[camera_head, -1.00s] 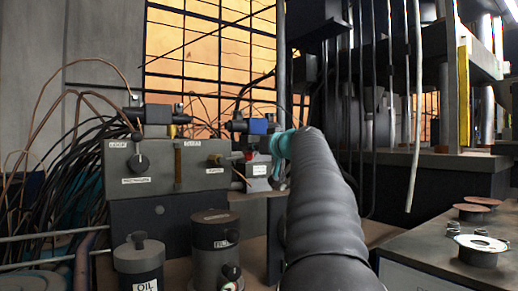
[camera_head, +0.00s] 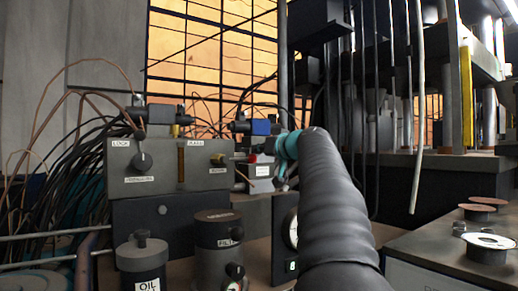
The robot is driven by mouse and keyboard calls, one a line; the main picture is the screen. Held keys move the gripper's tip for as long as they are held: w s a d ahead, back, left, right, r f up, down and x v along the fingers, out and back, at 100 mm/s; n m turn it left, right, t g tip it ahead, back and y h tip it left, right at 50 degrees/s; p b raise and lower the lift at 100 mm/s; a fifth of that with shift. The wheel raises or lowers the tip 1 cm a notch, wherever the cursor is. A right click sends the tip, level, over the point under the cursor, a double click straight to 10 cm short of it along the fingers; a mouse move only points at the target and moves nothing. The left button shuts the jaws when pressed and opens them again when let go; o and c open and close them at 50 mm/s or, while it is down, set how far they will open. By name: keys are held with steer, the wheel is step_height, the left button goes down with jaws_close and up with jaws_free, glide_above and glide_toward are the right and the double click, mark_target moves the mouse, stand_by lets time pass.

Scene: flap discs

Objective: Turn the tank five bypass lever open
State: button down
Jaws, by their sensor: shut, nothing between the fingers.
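My arm rises through the middle, and its teal wrist (camera_head: 288,145) is beside a grey valve unit on the bench. My gripper is hidden behind the arm and wrist. I cannot pick out a label for tank five or its bypass lever. A grey control block (camera_head: 200,180) at centre left carries a black rotary knob (camera_head: 141,160) under a "LOCK" label and a small knob (camera_head: 219,159) on its right. A small red part (camera_head: 254,158) sits on the valve unit (camera_head: 261,173) just left of my wrist.
A dark box with a round gauge (camera_head: 291,228) is partly behind my arm. Dark cables (camera_head: 75,170) crowd the left. A bench with discs (camera_head: 487,243) is at right.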

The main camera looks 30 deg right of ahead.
steer(key=s+r+b, duration=0.1)
steer(key=s+r, duration=0.3)
steer(key=s, duration=0.7)
steer(key=shift+d, duration=0.35)
steer(key=shift+a, duration=0.1)
